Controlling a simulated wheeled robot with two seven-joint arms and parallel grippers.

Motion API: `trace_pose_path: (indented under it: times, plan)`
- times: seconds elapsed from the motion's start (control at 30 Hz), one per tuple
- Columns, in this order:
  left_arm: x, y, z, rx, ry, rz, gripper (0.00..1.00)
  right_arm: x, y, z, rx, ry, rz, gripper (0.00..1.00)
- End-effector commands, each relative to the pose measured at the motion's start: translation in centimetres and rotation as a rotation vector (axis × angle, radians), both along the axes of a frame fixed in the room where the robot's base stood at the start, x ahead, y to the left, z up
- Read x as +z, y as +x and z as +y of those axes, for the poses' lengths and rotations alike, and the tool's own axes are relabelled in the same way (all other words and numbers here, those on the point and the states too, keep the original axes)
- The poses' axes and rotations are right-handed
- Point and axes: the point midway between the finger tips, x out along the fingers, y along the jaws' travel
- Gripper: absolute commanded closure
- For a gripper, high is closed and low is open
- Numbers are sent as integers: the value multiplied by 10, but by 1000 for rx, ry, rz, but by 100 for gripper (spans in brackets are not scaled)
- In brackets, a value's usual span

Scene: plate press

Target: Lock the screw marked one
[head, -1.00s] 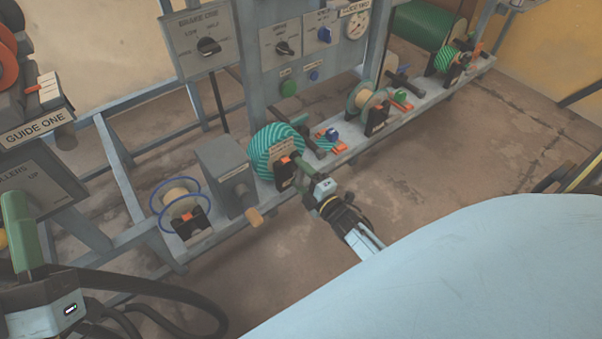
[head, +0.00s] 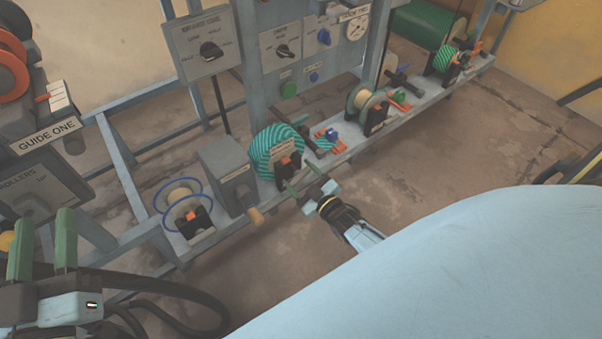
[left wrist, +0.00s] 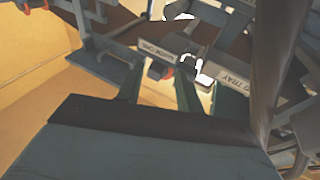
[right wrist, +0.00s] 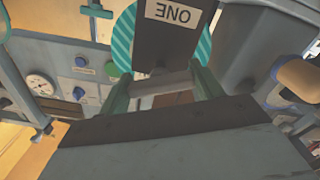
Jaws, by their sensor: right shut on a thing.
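The dark block marked ONE (right wrist: 172,30) stands in front of a green striped roll (right wrist: 124,38) in the right wrist view. In the head view a black holder with an orange piece (head: 286,161) sits before the striped roll (head: 262,150), under a small label. My right gripper (head: 305,182) is just in front of it. In the right wrist view its fingers (right wrist: 163,92) are on either side of a short grey bar (right wrist: 162,82) below the block, and it is shut on that bar. My left gripper (head: 43,244) is open and empty at the lower left.
A grey box with a wooden knob (head: 254,216) and a blue-rimmed spool (head: 182,207) are left of my right gripper. Further spools and clamps line the rail (head: 345,155) to the right. The GUIDE ONE unit (head: 46,136) is above my left gripper. Black hoses (head: 170,287) hang beside it.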

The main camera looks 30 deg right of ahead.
Motion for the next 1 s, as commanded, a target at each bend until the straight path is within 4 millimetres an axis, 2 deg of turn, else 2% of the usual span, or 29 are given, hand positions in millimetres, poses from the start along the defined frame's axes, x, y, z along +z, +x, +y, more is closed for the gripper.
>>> trace_pose_path:
  times: [0.2, 0.5, 1.0]
  plan:
    - [-9, 2, 1, 3, 18, 55, 64, 0, 0, 0, 1, 184, 15, 57]
    - [-16, 2, 2, 6, 30, 95, 64, 0, 0, 0, 0, 370, 29, 57]
    - [-19, 3, 2, 7, 35, 112, 64, -1, -1, 0, -1, 464, 37, 57]
